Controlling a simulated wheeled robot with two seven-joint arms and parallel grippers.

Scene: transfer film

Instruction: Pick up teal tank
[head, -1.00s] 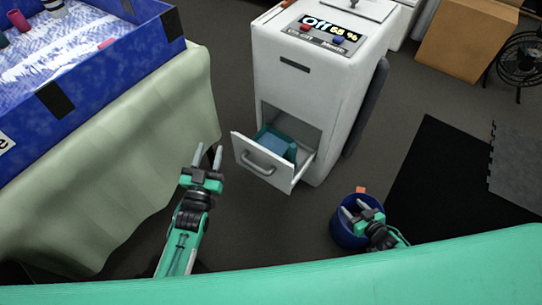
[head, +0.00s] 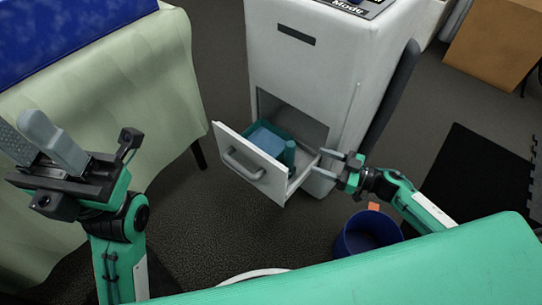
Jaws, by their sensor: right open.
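The teal tank (head: 290,153) sits inside the pulled-out drawer (head: 240,165) of the white machine, with a light blue surface showing inside it. The drawer front hides its lower part. My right gripper (head: 326,163) is open at the right edge of the drawer, its fingers pointing left toward the tank. It looks empty and apart from the tank. My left gripper (head: 38,140) is raised at the far left in front of the table, its two fingers spread and empty.
The white machine (head: 305,75) stands behind the drawer. A dark blue bin (head: 345,240) is on the floor below my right arm. A cloth-covered table (head: 150,75) with a blue box (head: 60,30) is at the left. A cardboard box (head: 490,45) stands at the back right.

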